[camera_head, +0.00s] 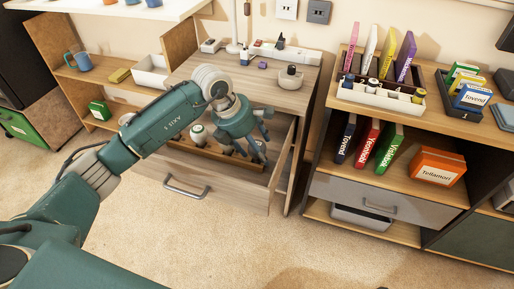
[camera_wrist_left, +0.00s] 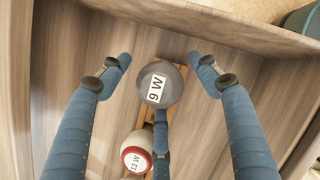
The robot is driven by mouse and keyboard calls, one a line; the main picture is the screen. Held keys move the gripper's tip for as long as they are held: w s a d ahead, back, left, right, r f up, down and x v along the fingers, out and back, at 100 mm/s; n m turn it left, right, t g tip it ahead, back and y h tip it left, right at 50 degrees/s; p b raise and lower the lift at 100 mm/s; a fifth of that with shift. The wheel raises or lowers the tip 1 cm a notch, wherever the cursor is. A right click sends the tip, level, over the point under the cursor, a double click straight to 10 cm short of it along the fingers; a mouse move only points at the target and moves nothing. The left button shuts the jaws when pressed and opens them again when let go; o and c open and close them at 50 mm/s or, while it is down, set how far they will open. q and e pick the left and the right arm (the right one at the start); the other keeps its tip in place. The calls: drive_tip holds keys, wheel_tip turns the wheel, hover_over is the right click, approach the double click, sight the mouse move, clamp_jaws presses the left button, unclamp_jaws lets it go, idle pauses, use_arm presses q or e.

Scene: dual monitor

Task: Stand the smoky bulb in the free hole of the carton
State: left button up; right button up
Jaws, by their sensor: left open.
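My left gripper (camera_head: 258,140) reaches down into the open drawer (camera_head: 230,185) of the wooden cabinet. In the left wrist view its fingers (camera_wrist_left: 160,80) are spread around a smoky grey bulb (camera_wrist_left: 172,97) labelled "9 W", with no grip on it visible. One finger overlaps the bulb's lower edge; I cannot tell whether it touches. The bulb stands on a narrow wooden strip (camera_wrist_left: 146,117). The gripper hides it in the head view. A white bulb with a red band (camera_wrist_left: 131,164), labelled "13 W", stands beside it. I cannot clearly identify the carton or its free hole. My right gripper is not in view.
A pale bulb (camera_head: 197,134) shows in the drawer left of my gripper. The drawer front and walls surround the hand closely. A round holder (camera_head: 290,80) stands on the cabinet top. A white compartment box (camera_head: 380,101) sits on the right shelf. The carpet (camera_head: 270,240) is clear.

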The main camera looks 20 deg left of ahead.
use_arm(q)
drive_tip(key=v, duration=1.2)
drive_tip(key=shift+d+f, duration=0.1)
